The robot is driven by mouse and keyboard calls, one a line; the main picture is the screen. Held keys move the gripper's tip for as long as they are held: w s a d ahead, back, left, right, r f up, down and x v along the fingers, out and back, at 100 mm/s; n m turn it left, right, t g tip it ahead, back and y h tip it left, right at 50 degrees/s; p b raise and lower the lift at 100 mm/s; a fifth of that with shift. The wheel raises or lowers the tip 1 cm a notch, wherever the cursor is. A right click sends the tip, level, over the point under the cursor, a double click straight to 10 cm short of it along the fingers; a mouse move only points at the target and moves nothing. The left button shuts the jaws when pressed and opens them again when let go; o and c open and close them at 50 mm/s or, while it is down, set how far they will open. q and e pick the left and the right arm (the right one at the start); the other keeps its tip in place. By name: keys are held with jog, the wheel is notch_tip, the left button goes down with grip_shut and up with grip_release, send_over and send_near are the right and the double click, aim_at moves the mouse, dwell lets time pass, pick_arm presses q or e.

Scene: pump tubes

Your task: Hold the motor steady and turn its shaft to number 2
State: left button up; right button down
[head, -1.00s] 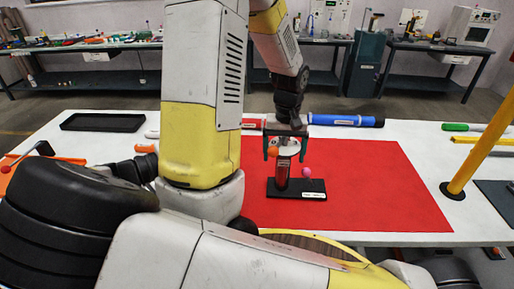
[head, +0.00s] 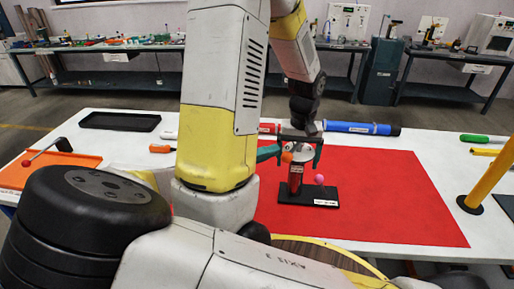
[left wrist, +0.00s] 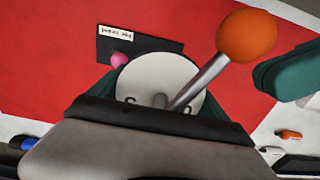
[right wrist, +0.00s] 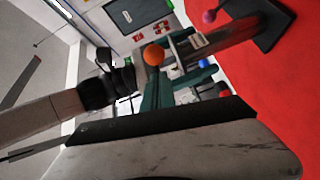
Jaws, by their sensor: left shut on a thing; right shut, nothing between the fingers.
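My left gripper (head: 300,154) comes from above and is shut on the motor's upper part. In the left wrist view, the dial (left wrist: 155,80) carries dark marks, partly hidden and unreadable. Its tilted silver shaft lever (left wrist: 203,78) ends in an orange ball (left wrist: 246,36), pointing up and right. My right gripper (head: 267,152) is shut and empty, beside the orange ball; its tip also shows in the left wrist view (left wrist: 285,75). I cannot tell whether they touch.
The red mat (head: 390,200) is clear to the right. A blue tube (head: 360,128) lies behind, a yellow post (head: 488,175) stands right, and an orange tray (head: 45,170) lies left. My arm hides part of the table.

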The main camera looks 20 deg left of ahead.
jog(key=shift+s+d, duration=0.1)
jog(key=shift+d, duration=0.2)
jog(key=shift+s+d+f, duration=0.1)
jog(key=shift+s+d, duration=0.25)
jog(key=shift+d, duration=0.35)
